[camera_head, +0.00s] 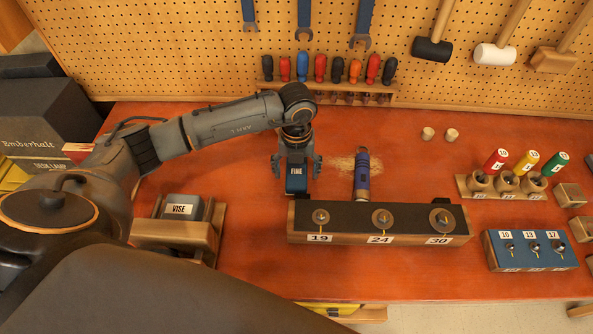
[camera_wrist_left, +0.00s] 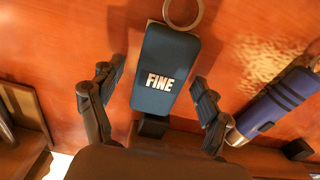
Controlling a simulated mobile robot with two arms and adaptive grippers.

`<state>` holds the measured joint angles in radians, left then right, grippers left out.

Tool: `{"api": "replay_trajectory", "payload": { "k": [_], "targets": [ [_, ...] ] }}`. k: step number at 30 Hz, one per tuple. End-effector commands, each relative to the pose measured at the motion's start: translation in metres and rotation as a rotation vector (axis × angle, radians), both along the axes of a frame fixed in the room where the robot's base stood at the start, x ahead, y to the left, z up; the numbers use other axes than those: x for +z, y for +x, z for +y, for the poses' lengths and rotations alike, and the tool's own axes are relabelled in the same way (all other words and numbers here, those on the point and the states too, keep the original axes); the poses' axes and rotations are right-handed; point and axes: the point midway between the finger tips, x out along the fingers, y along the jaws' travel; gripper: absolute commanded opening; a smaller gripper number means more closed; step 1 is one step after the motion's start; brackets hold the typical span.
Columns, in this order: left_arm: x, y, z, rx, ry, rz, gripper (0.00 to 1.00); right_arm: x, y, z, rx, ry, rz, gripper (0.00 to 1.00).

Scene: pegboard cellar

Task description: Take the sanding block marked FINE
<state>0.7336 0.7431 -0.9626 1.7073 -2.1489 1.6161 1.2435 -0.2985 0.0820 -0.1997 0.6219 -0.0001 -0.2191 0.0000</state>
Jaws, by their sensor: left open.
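The dark blue sanding block (camera_head: 297,180) has a white FINE label and stands behind the left end of the long socket rack on the red-brown bench. In the left wrist view the block (camera_wrist_left: 166,68) fills the middle, with a pale ring at its top end. My left gripper (camera_head: 297,168) is above it, open, with one finger on each side. In the left wrist view the gripper (camera_wrist_left: 150,92) shows gaps between both fingers and the block, so it is not held. My right gripper is not in view.
The long rack (camera_head: 350,238) marked 19, 24 and 30 lies in front. A blue-purple cylinder (camera_head: 362,180) is close on the right. A VISE box (camera_head: 183,209) sits in a wooden holder on the left. Screwdrivers (camera_head: 320,67) hang behind. Bench (camera_head: 420,165) is clear right of the cylinder.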

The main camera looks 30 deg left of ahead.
Motion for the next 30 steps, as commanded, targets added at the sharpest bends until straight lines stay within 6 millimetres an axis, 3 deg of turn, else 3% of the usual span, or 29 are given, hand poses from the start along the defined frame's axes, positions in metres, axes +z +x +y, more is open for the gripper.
{"api": "replay_trajectory", "payload": {
  "k": [4, 13, 23, 30],
  "targets": [
    [0.0, 0.0, 0.0, 0.0, 0.0, 0.0, 0.77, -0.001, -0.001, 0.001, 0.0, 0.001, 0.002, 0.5],
    [0.0, 0.0, 0.0, 0.0, 0.0, 0.0, 0.16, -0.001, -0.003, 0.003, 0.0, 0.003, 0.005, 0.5],
    [0.002, 0.001, 0.0, 0.0, -0.001, -0.003, 0.16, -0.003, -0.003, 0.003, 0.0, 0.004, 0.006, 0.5],
    [0.024, 0.002, 0.0, 0.0, -0.001, -0.007, 0.16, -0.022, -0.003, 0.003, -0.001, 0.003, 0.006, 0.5]
  ]
}}
